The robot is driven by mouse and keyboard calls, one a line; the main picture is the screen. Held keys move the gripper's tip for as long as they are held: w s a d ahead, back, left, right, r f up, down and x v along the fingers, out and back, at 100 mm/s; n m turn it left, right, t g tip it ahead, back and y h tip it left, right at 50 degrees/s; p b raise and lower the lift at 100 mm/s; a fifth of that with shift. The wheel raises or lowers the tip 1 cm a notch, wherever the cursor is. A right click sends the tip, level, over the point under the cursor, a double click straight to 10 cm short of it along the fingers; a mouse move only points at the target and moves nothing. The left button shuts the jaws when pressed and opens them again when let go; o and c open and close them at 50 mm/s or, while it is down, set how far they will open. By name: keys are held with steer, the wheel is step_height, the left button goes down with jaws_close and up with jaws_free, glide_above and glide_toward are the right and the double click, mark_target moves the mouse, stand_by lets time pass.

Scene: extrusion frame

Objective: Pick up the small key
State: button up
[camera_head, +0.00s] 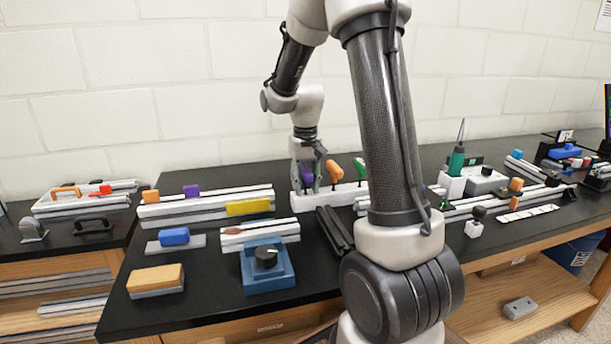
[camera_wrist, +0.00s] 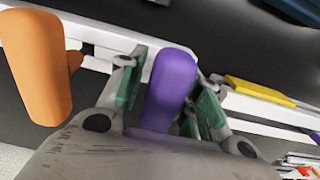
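A key with a purple handle (camera_head: 306,173) stands in a white rack (camera_head: 345,187), in line with an orange-handled key (camera_head: 334,171) and a green-handled key (camera_head: 359,168). My gripper (camera_head: 305,176) is lowered at the purple handle. In the wrist view, the purple handle (camera_wrist: 168,88) lies between my gripper's two green-padded fingers (camera_wrist: 169,98). The fingers look apart, with a narrow gap at the left pad; contact at the right pad is unclear. The key's shaft is hidden. The orange handle (camera_wrist: 38,65) stands just left of the left finger.
Aluminium profiles with a yellow block (camera_head: 249,207) lie left of the rack. A blue fixture with a black knob (camera_head: 266,258) stands in front. Dark bars (camera_head: 335,231) lie before the rack. A green screwdriver (camera_head: 457,158) stands to the right. The wall is close behind.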

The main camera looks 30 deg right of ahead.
steer(key=shift+c, duration=0.2)
jaws_close()
steer(key=shift+r, duration=0.15)
step_height(320, 180, up, 10)
steer(key=shift+f, duration=0.1)
steer(key=c, duration=0.5)
jaws_free()
jaws_close()
step_height(320, 180, up, 6)
steer(key=shift+r, duration=0.25)
